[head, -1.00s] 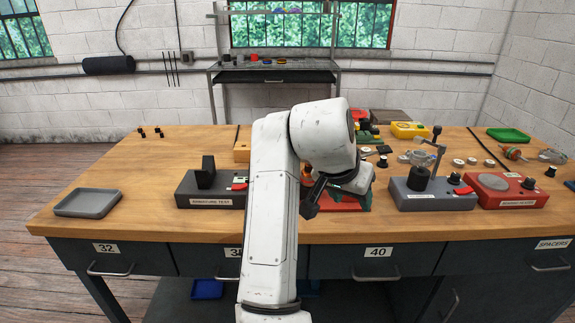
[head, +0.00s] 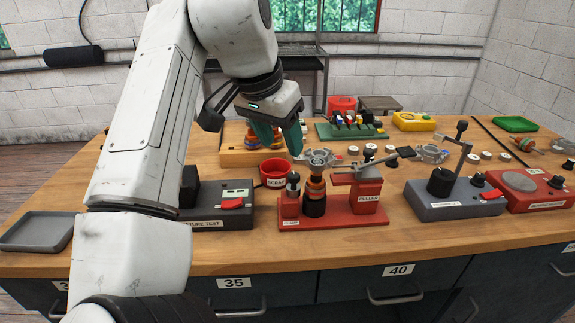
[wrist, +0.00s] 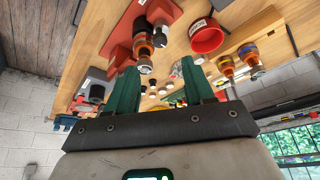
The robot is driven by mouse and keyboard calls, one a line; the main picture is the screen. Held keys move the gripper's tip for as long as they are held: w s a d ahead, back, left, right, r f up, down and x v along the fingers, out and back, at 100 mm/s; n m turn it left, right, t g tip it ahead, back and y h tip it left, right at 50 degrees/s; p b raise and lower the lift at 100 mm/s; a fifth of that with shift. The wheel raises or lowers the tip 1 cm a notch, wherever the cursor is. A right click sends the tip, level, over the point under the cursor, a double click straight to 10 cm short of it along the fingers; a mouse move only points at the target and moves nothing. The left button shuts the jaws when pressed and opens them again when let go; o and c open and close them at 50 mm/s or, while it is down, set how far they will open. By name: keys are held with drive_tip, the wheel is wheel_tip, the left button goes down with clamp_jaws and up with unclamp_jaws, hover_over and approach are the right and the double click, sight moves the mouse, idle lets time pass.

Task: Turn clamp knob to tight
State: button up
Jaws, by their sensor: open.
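The clamp knob (head: 293,180) is a small dark knob on a post at the left end of the red puller base (head: 335,218), by the clamp label. Beside it on the base stands a copper and black rotor stack (head: 315,197) under a grey metal housing (head: 319,158). My gripper (head: 280,136) is open and empty, with teal fingers pointing down. It is above and behind the knob, apart from it. In the wrist view its fingers (wrist: 160,84) frame the bench, and the red base (wrist: 122,38) lies toward the upper left.
A red cup (head: 274,172) sits just behind the knob, below my fingers. The puller column (head: 367,190) with its arm stands at the right of the base. The armature tester (head: 228,205) is on the left, and a grey fixture (head: 450,200) on the right.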

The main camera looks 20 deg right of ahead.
sight(293, 175)
drive_tip(key=x, duration=0.9)
drive_tip(key=shift+d+f+b, duration=0.15)
drive_tip(key=shift+f+b, duration=0.15)
drive_tip(key=shift+f, duration=0.05)
drive_tip(key=shift+c, duration=0.3)
clamp_jaws()
